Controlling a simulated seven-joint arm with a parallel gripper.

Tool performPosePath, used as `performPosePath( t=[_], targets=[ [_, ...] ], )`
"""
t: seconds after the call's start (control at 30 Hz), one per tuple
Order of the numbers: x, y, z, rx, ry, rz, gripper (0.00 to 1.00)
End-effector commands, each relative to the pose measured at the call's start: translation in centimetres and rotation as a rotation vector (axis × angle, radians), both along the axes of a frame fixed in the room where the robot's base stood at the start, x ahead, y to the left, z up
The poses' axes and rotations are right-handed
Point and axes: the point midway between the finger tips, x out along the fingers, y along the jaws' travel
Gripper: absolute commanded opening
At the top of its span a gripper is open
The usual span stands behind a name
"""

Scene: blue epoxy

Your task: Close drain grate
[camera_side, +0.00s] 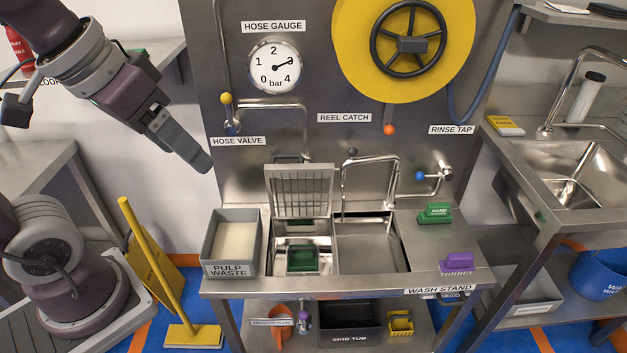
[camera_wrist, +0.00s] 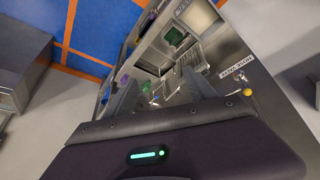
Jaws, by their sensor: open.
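The drain grate (camera_side: 301,190) is a slotted metal panel, standing raised and hinged at the back of the left basin of the wash stand (camera_side: 330,282). The left basin is open below it, with a green item (camera_side: 302,258) inside. My gripper (camera_side: 200,160) is up and left of the grate, in free air in front of the wall, well apart from it. Its fingers also show in the wrist view (camera_wrist: 160,95), pointing towards the stand, with nothing held between them.
A grey pulp waste bin (camera_side: 233,243) stands left of the basin. The hose valve (camera_side: 228,115) with its yellow knob and a faucet (camera_side: 370,180) stand behind. A green block (camera_side: 435,213) and a purple brush (camera_side: 457,261) lie on the right. A yellow-handled tool (camera_side: 158,265) stands at lower left.

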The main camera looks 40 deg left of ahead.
Motion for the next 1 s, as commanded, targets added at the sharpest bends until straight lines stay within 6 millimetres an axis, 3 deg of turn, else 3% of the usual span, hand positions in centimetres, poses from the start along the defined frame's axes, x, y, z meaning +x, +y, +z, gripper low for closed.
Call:
performPosePath(
  t=[0.03,0.17,0.27,0.3,0.4,0.5,0.6,0.77,1.0],
  targets=[
    [3.5,0.9,0.7,-0.022,0.025,0.061,0.53],
    [14.0,5.0,0.4,-0.071,0.073,0.258,0.27],
    [21.6,9.2,-2.7,-0.081,0.104,0.408,0.08],
    [24.2,11.1,-4.5,-0.079,0.115,0.464,0.00],
    [29.3,15.3,-9.8,-0.062,0.137,0.579,0.00],
    [32.2,18.4,-14.4,-0.043,0.150,0.654,0.00],
    [33.4,19.9,-17.0,-0.032,0.154,0.690,0.00],
    [34.0,20.6,-18.8,-0.028,0.157,0.702,0.00],
    [35.0,21.6,-23.4,-0.029,0.159,0.700,0.00]
  ],
)
